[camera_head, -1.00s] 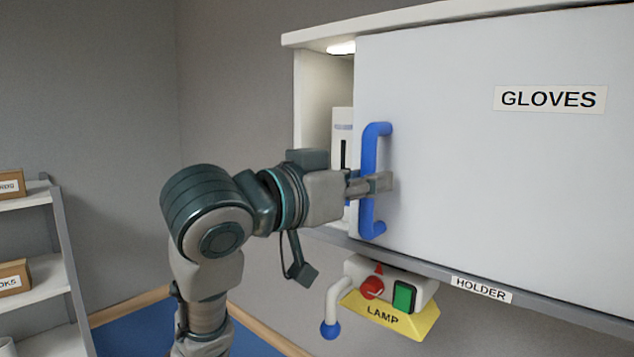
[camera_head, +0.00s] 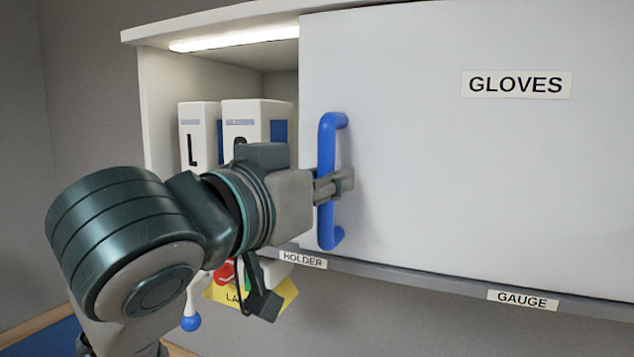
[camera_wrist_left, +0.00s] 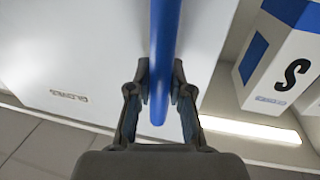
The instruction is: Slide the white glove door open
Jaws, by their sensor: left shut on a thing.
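The white glove door (camera_head: 430,160), labelled GLOVES, covers the right part of the wall cabinet. Its left part stands open. The blue vertical handle (camera_head: 327,150) is on the door's left edge. In the left wrist view the gripper (camera_wrist_left: 159,95) has a finger on each side of the blue handle (camera_wrist_left: 163,50), and the white door (camera_wrist_left: 75,50) lies to the left. My right gripper is not in view.
Inside the lit opening stand white boxes, one marked L (camera_head: 197,135) and another (camera_head: 255,112) partly hidden by my arm. A box marked S (camera_wrist_left: 285,65) shows in the wrist view. A yellow LAMP panel (camera_head: 288,291) hangs below. HOLDER (camera_head: 303,260) and GAUGE (camera_head: 523,299) labels are on the rail.

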